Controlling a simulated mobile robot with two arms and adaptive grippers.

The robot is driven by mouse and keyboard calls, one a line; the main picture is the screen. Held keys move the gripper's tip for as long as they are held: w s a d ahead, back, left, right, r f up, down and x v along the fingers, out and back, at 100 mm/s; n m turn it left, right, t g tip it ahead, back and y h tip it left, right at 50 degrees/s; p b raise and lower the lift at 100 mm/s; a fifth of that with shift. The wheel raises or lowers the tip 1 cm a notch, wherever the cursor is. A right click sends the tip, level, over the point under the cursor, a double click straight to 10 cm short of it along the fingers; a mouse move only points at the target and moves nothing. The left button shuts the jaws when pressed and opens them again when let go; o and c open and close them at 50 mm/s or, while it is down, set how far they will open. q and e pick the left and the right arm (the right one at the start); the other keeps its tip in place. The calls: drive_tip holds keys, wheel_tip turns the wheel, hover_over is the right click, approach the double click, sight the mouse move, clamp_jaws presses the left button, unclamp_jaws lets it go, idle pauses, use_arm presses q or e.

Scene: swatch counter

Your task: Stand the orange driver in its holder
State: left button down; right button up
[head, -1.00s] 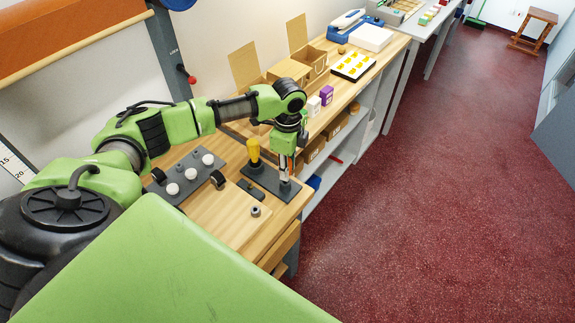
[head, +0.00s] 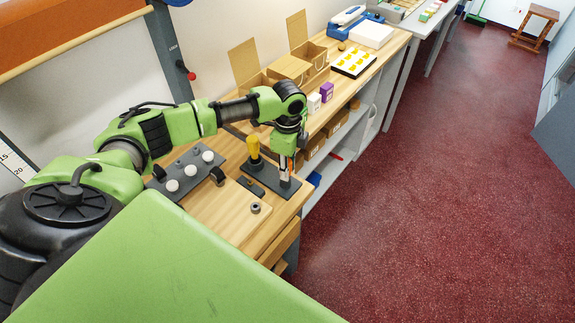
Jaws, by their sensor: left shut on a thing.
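The dark holder (head: 259,181) is a flat base on the wooden counter. A yellow-handled driver (head: 254,147) stands upright in its left part. My left gripper (head: 285,172) points down over the right end of the holder and is shut on the orange driver (head: 282,161). My right gripper is not in view.
Left of the holder is a dark rack (head: 188,172) with white round knobs. A small ring (head: 255,208) lies on the board in front. White and purple boxes (head: 326,92) and open cartons (head: 313,55) stand farther back. The counter edge drops to red floor at right.

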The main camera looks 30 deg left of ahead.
use_arm(q)
drive_tip(key=shift+p, duration=0.45)
idle(0.3)
drive_tip(key=shift+f, duration=0.1)
drive_tip(key=c, duration=1.6)
unclamp_jaws()
drive_tip(key=o, duration=0.3)
